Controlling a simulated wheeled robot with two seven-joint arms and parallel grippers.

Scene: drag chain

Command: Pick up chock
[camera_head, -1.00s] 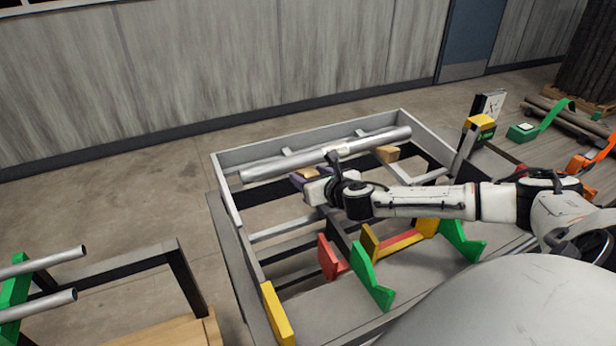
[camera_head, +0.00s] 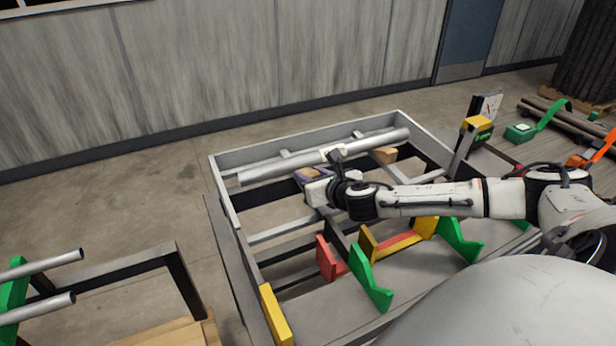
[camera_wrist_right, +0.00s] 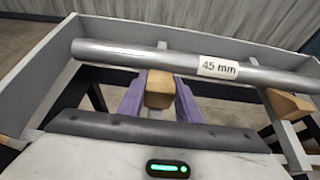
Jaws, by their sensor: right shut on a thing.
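A tan wooden chock (camera_wrist_right: 159,88) sits between the purple fingers of my right gripper (camera_wrist_right: 160,98) in the right wrist view. The fingers are shut on its sides. In the head view my right gripper (camera_head: 308,174) is at the near side of a long grey pipe (camera_head: 325,157), and the chock in it is mostly hidden by the gripper. A second wooden chock (camera_head: 385,155) sits farther right by the pipe; it also shows in the right wrist view (camera_wrist_right: 286,104). My left gripper is not in view.
The pipe, with a white "45 mm" label (camera_wrist_right: 218,67), lies across the grey frame (camera_head: 229,199) just beyond the gripper. Green brackets (camera_head: 370,279), a red bracket (camera_head: 327,260) and yellow pieces (camera_head: 276,313) stand along the frame's near side. More pipes (camera_head: 42,263) are at left.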

